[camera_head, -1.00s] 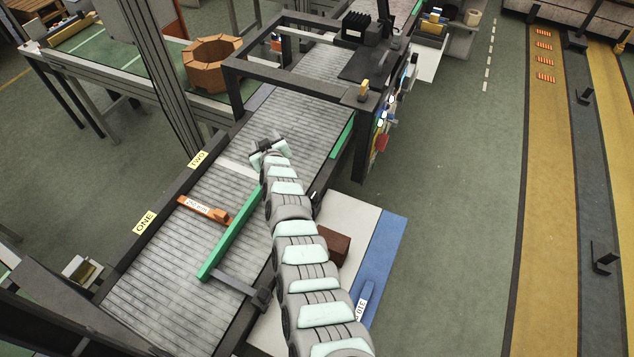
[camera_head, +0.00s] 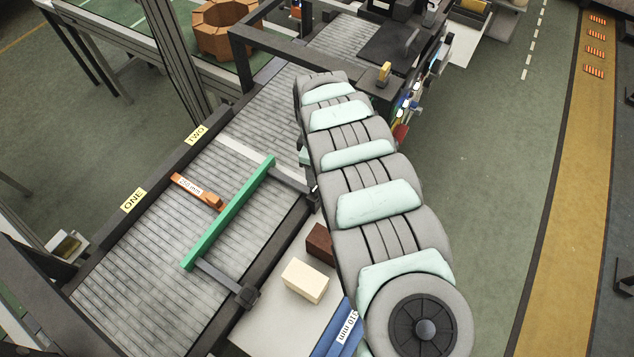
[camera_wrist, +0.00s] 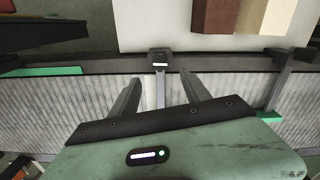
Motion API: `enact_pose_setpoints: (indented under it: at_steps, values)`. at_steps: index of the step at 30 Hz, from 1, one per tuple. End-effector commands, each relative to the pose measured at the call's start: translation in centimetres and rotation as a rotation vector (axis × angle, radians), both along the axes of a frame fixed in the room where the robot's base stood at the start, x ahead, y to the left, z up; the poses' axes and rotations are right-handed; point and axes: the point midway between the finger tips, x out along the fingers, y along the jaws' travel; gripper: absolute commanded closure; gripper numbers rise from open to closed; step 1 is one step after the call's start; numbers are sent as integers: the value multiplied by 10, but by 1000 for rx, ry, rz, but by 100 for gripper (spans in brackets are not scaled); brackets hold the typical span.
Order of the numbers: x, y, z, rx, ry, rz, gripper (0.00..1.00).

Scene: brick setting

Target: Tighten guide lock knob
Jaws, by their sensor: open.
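The green guide rail (camera_head: 230,213) lies over the roller conveyor, carried by two dark rods from the conveyor's right side. A black clamp knob (camera_head: 246,296) sits at the near rod's outer end. In the wrist view another dark knob with a white mark (camera_wrist: 160,57) is near the middle, on the conveyor's side rail, with a rod running from it between my fingers. My gripper (camera_wrist: 159,91) is open, its two fingers spread on either side of that rod, with nothing held.
An orange labelled block (camera_head: 198,190) touches or nearly touches the rail's left side. A brown block (camera_head: 320,243) and a cream block (camera_head: 305,281) sit on the white side table beside my arm. A dark frame (camera_head: 262,57) spans the conveyor at the back.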

Motion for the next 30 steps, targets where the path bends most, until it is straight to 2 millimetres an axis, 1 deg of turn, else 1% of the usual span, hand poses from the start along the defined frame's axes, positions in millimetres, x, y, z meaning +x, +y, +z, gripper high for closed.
enact_pose_setpoints:
  at_steps: [1,7,15,21,30]
  values:
    - [-1,2,-8,3,3,1,45]
    - [-2,3,-40,4,3,0,45]
    - [0,2,-76,2,-2,-1,45]
    - [1,3,-91,4,-5,-1,45]
    - [1,0,-97,1,-4,-2,45]
